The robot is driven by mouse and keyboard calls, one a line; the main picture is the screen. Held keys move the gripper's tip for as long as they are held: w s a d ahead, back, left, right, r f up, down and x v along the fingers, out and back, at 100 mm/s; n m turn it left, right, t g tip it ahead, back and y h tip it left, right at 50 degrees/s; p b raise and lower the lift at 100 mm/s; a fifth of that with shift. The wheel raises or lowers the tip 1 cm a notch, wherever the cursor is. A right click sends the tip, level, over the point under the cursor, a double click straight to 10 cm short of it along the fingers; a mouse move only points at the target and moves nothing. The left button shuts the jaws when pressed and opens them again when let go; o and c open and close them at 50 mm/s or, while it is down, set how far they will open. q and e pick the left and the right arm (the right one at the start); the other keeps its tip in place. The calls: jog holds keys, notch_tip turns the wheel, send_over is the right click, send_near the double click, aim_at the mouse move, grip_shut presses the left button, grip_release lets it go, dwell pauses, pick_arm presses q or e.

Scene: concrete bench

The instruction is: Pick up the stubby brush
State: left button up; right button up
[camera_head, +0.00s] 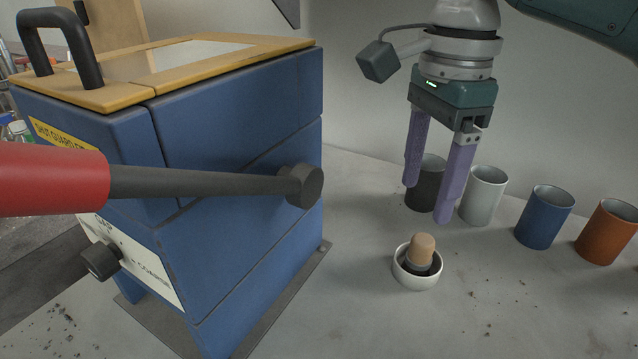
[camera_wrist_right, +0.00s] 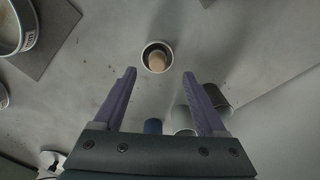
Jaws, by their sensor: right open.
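The stubby brush (camera_head: 423,248) has a rounded tan wooden end pointing up and a dark band below it. It stands in a small white bowl (camera_head: 404,275) on the bench, its lower part hidden. In the right wrist view the brush (camera_wrist_right: 158,62) shows inside the bowl (camera_wrist_right: 145,52), just beyond and between the fingertips. My right gripper (camera_head: 427,203) is open and empty, its purple fingers pointing down above the bowl, apart from the brush. It also shows in the wrist view (camera_wrist_right: 159,74). My left gripper is not in view.
A black cup (camera_head: 427,172), a white cup (camera_head: 484,195), a blue cup (camera_head: 545,217) and an orange cup (camera_head: 607,232) stand behind and right. A large blue machine (camera_head: 240,120) with a red-handled lever (camera_head: 50,180) fills the left.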

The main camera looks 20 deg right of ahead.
aim_at(424, 239)
jog(key=f, duration=0.3)
jog(key=shift+s+d+f+b, duration=0.2)
jog(key=shift+s+f+b, duration=0.05)
jog(key=shift+f+b, duration=0.15)
jog(key=f, duration=0.2)
jog(key=d+f+b, duration=0.1)
jog(key=f, duration=0.1)
jog(key=shift+f, duration=0.2)
jog(key=shift+f+b, duration=0.3)
jog(key=shift+f, duration=0.05)
grip_shut()
